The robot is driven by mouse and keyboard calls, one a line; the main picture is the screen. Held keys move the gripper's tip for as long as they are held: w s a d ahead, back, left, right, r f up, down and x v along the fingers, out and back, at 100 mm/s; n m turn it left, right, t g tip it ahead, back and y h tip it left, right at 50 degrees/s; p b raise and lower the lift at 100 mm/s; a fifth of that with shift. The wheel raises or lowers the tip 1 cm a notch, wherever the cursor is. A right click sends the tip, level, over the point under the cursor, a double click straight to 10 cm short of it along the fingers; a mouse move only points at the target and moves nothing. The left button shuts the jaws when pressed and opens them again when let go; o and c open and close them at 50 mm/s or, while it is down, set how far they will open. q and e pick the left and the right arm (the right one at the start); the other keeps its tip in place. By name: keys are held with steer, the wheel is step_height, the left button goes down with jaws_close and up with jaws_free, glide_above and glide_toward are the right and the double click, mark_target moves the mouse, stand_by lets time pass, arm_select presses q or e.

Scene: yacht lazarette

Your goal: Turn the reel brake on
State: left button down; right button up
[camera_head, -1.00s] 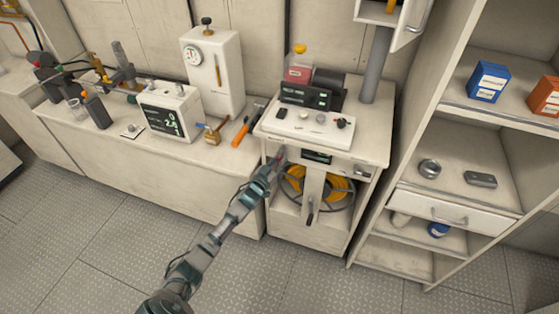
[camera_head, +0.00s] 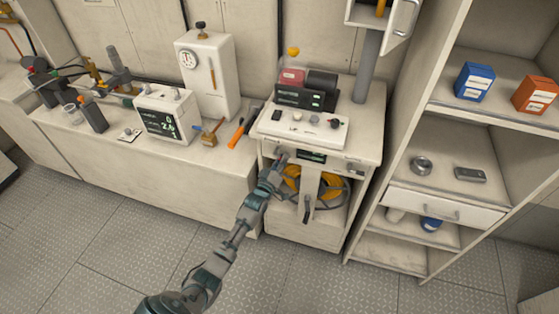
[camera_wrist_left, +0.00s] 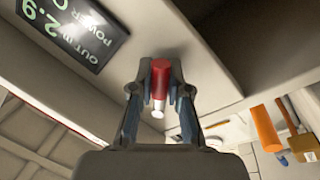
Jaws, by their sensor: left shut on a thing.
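The reel, wound with yellow line (camera_head: 327,187), sits in the open bay of a beige cabinet (camera_head: 290,225). A front plate with a dark hanging handle (camera_head: 307,208) partly covers it. Above the bay, a dark display (camera_head: 311,156) is set in the cabinet front; it also shows in the left wrist view (camera_wrist_left: 75,32), partly reading "OUT m 2.9". Left of it, my left gripper (camera_head: 278,160) is at the panel. In the left wrist view my gripper (camera_wrist_left: 160,88) is shut around a red knob or lever with a pale end (camera_wrist_left: 160,78). Its setting cannot be told. My right gripper is not in view.
A control box with knobs (camera_head: 302,127) stands on the cabinet top. An orange-handled tool (camera_head: 237,136) lies on the bench to the left. A shelf unit (camera_head: 410,190) stands close on the right. The floor in front is clear.

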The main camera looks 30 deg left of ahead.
arm_select(q)
steer(key=n, duration=0.3)
steer(key=n+y, duration=0.1)
steer(key=shift+w+d+r+p, duration=0.1)
steer(key=shift+d+r+p, duration=0.2)
steer(key=shift+d+r, duration=0.1)
steer(key=n, duration=0.2)
steer(key=r+n+y, duration=0.1)
steer(key=n, duration=0.1)
steer(key=shift+d, duration=0.2)
steer(key=shift+r+n+y+p, duration=0.2)
steer(key=shift+n+y+p, duration=0.1)
steer(key=shift+n, duration=0.55)
steer(key=shift+r+n+y+p, duration=0.2)
steer(key=shift+n+y, duration=0.1)
steer(key=shift+n, duration=0.55)
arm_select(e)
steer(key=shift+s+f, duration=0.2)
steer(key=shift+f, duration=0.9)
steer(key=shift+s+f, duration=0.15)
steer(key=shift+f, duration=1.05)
arm_select(q)
steer(key=c, duration=1.1)
jaws_free()
steer(key=shift+a+r, duration=0.1)
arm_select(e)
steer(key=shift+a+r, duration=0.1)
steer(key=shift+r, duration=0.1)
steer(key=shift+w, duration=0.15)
